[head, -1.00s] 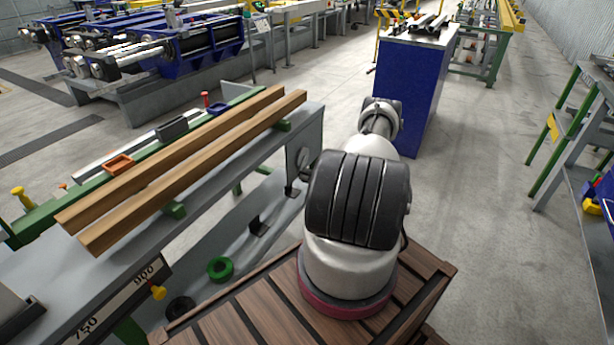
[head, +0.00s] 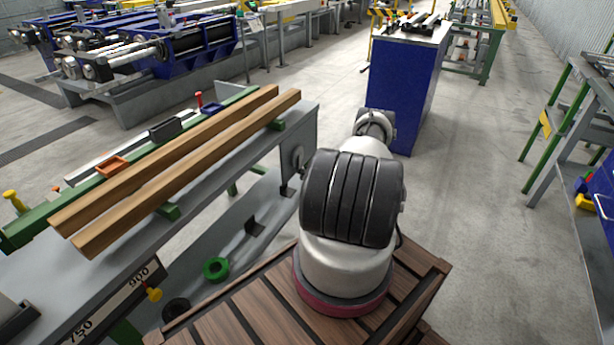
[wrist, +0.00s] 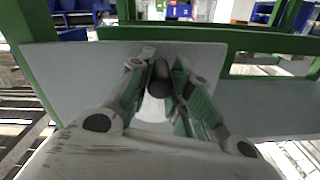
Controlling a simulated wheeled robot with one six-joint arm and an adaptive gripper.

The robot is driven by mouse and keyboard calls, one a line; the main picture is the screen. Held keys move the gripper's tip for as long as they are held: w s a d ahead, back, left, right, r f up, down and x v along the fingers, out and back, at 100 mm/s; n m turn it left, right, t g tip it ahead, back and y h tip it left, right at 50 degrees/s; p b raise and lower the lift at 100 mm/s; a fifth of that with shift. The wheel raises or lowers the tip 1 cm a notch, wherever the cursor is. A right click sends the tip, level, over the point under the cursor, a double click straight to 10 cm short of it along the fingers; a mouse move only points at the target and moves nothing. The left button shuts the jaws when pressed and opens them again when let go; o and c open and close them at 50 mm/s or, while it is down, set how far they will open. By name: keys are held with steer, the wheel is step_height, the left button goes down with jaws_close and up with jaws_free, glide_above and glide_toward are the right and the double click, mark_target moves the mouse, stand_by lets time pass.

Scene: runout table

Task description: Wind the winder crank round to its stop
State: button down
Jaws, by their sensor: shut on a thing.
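The winder crank (head: 297,158) shows in the head view as a grey disc on the end panel of the runout table, partly hidden behind my arm. In the wrist view its dark round knob (wrist: 161,76) stands between my fingers. My gripper (wrist: 161,72) is shut on this knob, with a green-padded finger on each side. A pale round part shows below the knob, between the fingers. The crank's arm is mostly hidden, so its angle cannot be told. My gripper is hidden behind my arm in the head view.
The runout table (head: 225,185) carries two wooden beams (head: 185,165) and a green rail. A green ring (head: 216,269) lies low beside the table. A blue cabinet (head: 405,85) stands beyond my arm. A green-legged rack (head: 560,120) is at the right, with clear floor between.

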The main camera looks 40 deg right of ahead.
stand_by(0.3)
steer(key=c, duration=1.3)
jaws_free()
steer(key=shift+o, duration=0.2)
steer(key=v, duration=1.2)
